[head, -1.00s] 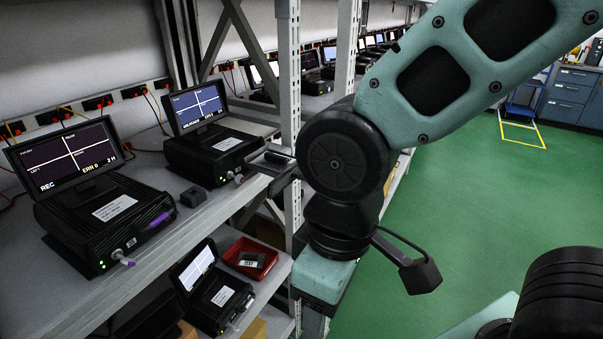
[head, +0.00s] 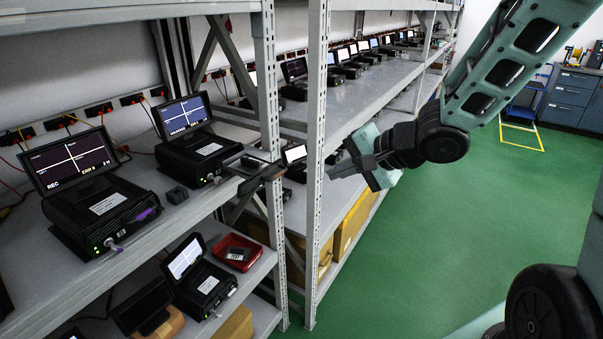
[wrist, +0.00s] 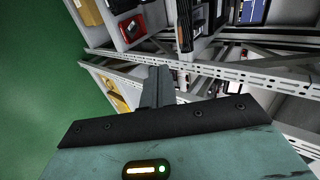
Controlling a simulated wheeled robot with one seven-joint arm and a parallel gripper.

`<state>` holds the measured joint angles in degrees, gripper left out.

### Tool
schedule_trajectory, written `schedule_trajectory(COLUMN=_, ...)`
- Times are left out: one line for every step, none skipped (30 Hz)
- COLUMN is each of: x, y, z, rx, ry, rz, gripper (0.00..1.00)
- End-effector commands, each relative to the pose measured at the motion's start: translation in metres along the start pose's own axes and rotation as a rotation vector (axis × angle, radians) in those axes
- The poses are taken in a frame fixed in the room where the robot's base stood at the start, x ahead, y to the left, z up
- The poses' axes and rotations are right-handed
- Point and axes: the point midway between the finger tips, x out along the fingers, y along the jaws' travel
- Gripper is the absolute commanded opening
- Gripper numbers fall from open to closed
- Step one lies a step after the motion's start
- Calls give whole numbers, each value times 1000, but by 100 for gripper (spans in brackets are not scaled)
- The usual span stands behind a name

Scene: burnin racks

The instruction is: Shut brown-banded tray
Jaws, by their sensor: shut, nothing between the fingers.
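The tray (head: 241,163) sticks out from the right side of the upper-shelf recorder (head: 193,150), past the shelf edge. Its front panel (head: 262,178) looks dark brown. The tray also seems to show in the wrist view, end-on near the top (wrist: 184,28), with a brownish strip at its front. My gripper (head: 338,171) is to the right of the tray, beyond the rack uprights and apart from it. Its fingers are shut and empty; they also show in the wrist view (wrist: 158,78), pointing toward the rack.
Rack uprights (head: 317,150) stand between my gripper and the tray. A purple-marked recorder (head: 105,205) sits left on the same shelf. A red bin (head: 233,252) and a small recorder (head: 205,285) are on the shelf below. The green aisle floor (head: 440,240) is clear.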

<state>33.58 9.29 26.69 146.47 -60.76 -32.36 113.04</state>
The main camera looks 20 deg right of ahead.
Motion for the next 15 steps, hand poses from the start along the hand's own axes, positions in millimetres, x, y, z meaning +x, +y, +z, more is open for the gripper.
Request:
schedule_trajectory(x=-1, y=-1, z=-1, rx=20, ry=-6, rz=-9, gripper=0)
schedule_trajectory(x=-2, y=-1, z=-1, rx=27, ry=-9, rz=-12, gripper=0)
schedule_trajectory(x=-1, y=-2, z=-1, rx=33, ry=-12, rz=-15, gripper=0)
schedule_trajectory(x=0, y=-2, z=-1, rx=35, ry=-14, rz=-16, gripper=0)
schedule_trajectory(x=1, y=-3, z=-1, rx=37, ry=-15, rz=-17, gripper=0)
schedule_trajectory(x=3, y=-3, z=-1, rx=36, ry=-16, rz=-18, gripper=0)
schedule_trajectory(x=5, y=-4, z=-1, rx=37, ry=-16, rz=-18, gripper=0)
schedule_trajectory(x=7, y=-4, z=-1, rx=37, ry=-17, rz=-18, gripper=0)
schedule_trajectory(x=11, y=-5, z=0, rx=36, ry=-18, rz=-18, gripper=0)
schedule_trajectory(x=13, y=-5, z=0, rx=37, ry=-18, rz=-17, gripper=0)
schedule_trajectory(x=16, y=-5, z=0, rx=37, ry=-18, rz=-16, gripper=0)
schedule_trajectory(x=21, y=-4, z=1, rx=37, ry=-17, rz=-13, gripper=0)
schedule_trajectory(x=24, y=-3, z=1, rx=35, ry=-16, rz=-10, gripper=0)
schedule_trajectory(x=35, y=0, z=1, rx=33, ry=-16, rz=-13, gripper=0)
schedule_trajectory(x=45, y=1, z=1, rx=30, ry=-16, rz=-14, gripper=0)
